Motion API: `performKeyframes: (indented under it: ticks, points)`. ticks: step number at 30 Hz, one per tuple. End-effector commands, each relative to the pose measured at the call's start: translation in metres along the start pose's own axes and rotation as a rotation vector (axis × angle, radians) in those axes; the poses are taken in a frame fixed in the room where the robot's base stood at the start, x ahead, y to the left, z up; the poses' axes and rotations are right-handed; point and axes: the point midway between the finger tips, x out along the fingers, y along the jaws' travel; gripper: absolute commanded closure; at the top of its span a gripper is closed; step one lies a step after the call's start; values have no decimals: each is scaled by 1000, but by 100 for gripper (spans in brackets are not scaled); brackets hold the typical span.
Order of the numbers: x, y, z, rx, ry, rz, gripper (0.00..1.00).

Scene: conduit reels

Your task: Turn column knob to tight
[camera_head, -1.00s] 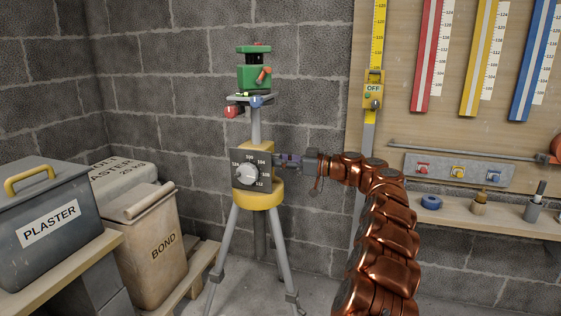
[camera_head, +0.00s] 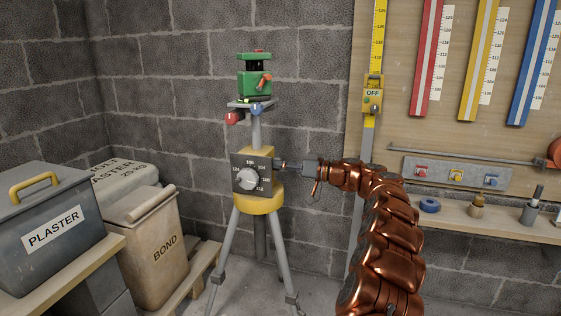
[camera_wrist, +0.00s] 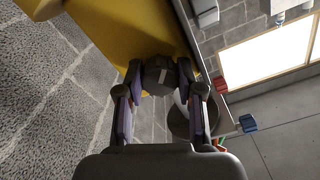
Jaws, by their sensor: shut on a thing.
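The tripod's yellow column block (camera_head: 263,197) carries a dark square dial plate with a pale round dial (camera_head: 246,179) and printed numbers. The column knob (camera_wrist: 160,76) is dark and faceted, beside the yellow block in the wrist view. My gripper (camera_head: 284,165) reaches the block's right side from the right. In the wrist view my gripper (camera_wrist: 160,80) is shut on the knob, with one finger on each side. In the head view the knob is too small and partly covered to make out. I cannot read a tight mark.
A green instrument (camera_head: 255,80) sits on the tripod head (camera_head: 250,105). The plaster bin (camera_head: 50,240) and bond bag (camera_head: 155,255) stand left. A board with coloured rulers (camera_head: 482,60) and a shelf (camera_head: 480,221) are right. The tripod legs spread below the block.

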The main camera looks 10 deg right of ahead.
Motion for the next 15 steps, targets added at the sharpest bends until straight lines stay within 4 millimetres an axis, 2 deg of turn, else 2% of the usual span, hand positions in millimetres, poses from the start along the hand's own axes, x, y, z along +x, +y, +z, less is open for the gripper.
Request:
performKeyframes:
  ticks: [15]
  points:
    - [0, -3, -4, 494, -2, 0, 98]
